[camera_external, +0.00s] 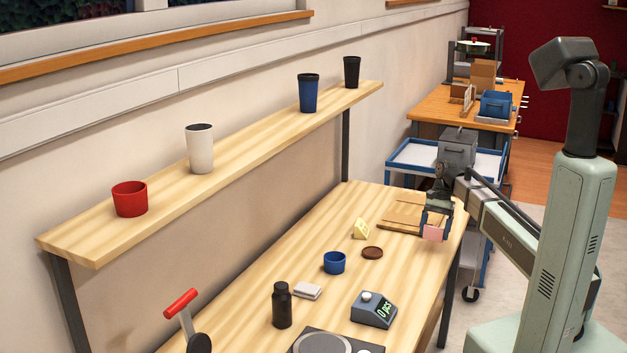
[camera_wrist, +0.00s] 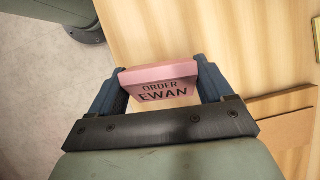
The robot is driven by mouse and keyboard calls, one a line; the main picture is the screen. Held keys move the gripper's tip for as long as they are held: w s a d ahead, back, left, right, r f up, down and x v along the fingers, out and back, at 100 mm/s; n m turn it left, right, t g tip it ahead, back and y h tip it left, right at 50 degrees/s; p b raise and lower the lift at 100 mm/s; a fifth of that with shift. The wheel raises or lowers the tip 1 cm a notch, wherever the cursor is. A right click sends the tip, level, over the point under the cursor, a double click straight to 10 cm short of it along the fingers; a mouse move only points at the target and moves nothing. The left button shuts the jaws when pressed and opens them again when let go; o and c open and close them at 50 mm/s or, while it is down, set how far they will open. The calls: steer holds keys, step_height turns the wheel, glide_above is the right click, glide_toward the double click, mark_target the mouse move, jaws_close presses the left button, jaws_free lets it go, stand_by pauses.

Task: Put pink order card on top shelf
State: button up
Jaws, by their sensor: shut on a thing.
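The pink order card (camera_external: 433,233) is between the fingers of my gripper (camera_external: 436,222), over the right end of the workbench. In the wrist view the pink card (camera_wrist: 160,84) reads "ORDER EWAN", and both blue-grey fingers of my gripper (camera_wrist: 160,90) press on its sides. I cannot tell how far the card is above the bench. The top shelf (camera_external: 250,135) is a long wooden board along the wall, above the bench and to the left of my gripper.
On the shelf stand a red pot (camera_external: 130,199), a white cup (camera_external: 200,150), a blue cup (camera_external: 309,93) and a black cup (camera_external: 352,72), with bare gaps between. The bench holds a cardboard piece (camera_external: 404,212), yellow block (camera_external: 360,229), blue bowl (camera_external: 334,263), black bottle (camera_external: 282,306) and counter (camera_external: 374,310).

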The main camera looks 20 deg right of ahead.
steer(key=shift+n+h, duration=0.3)
steer(key=shift+n, duration=0.6)
steer(key=a, duration=1)
steer(key=shift+s+r, duration=0.35)
steer(key=shift+r, duration=0.05)
steer(key=s+a+r+n, duration=0.1)
steer(key=s+a+n, duration=0.15)
steer(key=a, duration=0.65)
step_height(320, 180, up, 4)
steer(key=n+g+h, duration=0.1)
steer(key=n, duration=0.1)
glide_above(360, 283)
steer(key=s+a, duration=0.2)
steer(key=s, duration=0.3)
steer(key=shift+a+f+m+t+y, duration=0.15)
steer(key=shift+f+m, duration=0.7)
steer(key=shift+f, duration=0.85)
steer(key=shift+a+f+m+t+y, duration=0.1)
steer(key=shift+f+m+y, duration=0.15)
steer(key=shift+f+m, duration=1.05)
steer(key=shift+a+f+m+t+y, duration=0.15)
steer(key=shift+f+m, duration=0.25)
steer(key=shift+f, duration=1.75)
steer(key=shift+f, duration=0.1)
steer(key=o, duration=0.9)
